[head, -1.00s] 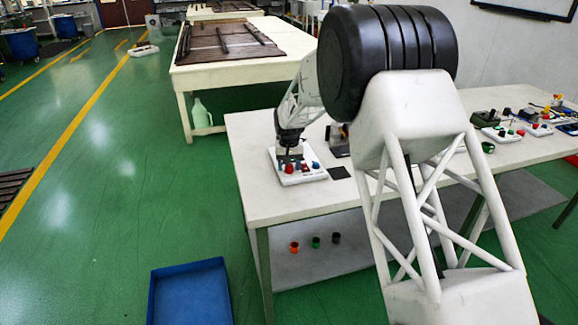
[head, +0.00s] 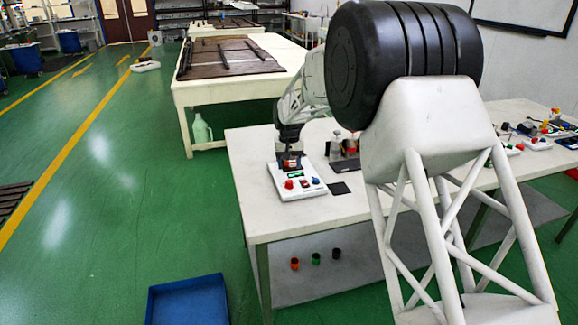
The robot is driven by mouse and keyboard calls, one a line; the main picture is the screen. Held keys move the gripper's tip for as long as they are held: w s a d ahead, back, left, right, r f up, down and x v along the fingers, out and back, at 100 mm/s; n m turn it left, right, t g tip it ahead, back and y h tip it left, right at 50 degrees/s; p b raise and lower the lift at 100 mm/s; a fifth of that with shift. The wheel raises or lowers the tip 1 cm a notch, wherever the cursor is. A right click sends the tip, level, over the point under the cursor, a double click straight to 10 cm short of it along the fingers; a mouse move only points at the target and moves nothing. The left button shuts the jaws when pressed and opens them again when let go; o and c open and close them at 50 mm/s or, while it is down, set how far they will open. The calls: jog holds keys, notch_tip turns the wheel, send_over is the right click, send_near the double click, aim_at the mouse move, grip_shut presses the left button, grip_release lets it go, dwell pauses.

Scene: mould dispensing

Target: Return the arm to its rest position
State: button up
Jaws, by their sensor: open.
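My gripper (head: 290,164) hangs at the end of my white arm, above the left end of the near white table. It is over the back part of a white control box (head: 296,186) with a red knob and several small coloured parts on top. The jaws are open, but they are small and dark in this view. I cannot tell whether they touch the box or the red-orange part between or just below them.
A black square (head: 339,188) lies right of the box, with small bottles (head: 336,146) behind it. More control boxes (head: 538,143) stand at the table's right. Small cups (head: 316,258) sit on the lower shelf.

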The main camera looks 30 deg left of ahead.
dwell(0.4)
jog(key=s+d+r+m, duration=0.1)
jog(key=d+r, duration=0.5)
jog(key=d, duration=0.4)
jog(key=s+d+r+m, duration=0.1)
jog(key=d+r, duration=0.4)
jog(key=d, duration=0.4)
jog(key=s+d+r+m, duration=0.1)
jog(key=s+d+r, duration=0.2)
jog(key=d, duration=0.4)
jog(key=s+d+r+t, duration=0.1)
jog(key=s+d+r, duration=0.25)
jog(key=d, duration=0.35)
jog(key=s+d+r+m, duration=0.1)
jog(key=s+d+r, duration=0.1)
jog(key=s+d, duration=0.35)
jog(key=s+d+r+m+t, duration=0.1)
jog(key=s+d+r, duration=0.1)
jog(key=s+d, duration=1.35)
jog(key=s+d+f+m, duration=0.1)
jog(key=s+d+f, duration=0.1)
jog(key=s+d, duration=0.3)
jog(key=s+d+f+m, duration=0.1)
jog(key=s+d+f, duration=0.2)
jog(key=s, duration=0.7)
jog(key=shift+d+f+t, duration=0.25)
jog(key=shift+d+t, duration=0.05)
jog(key=shift+d, duration=0.75)
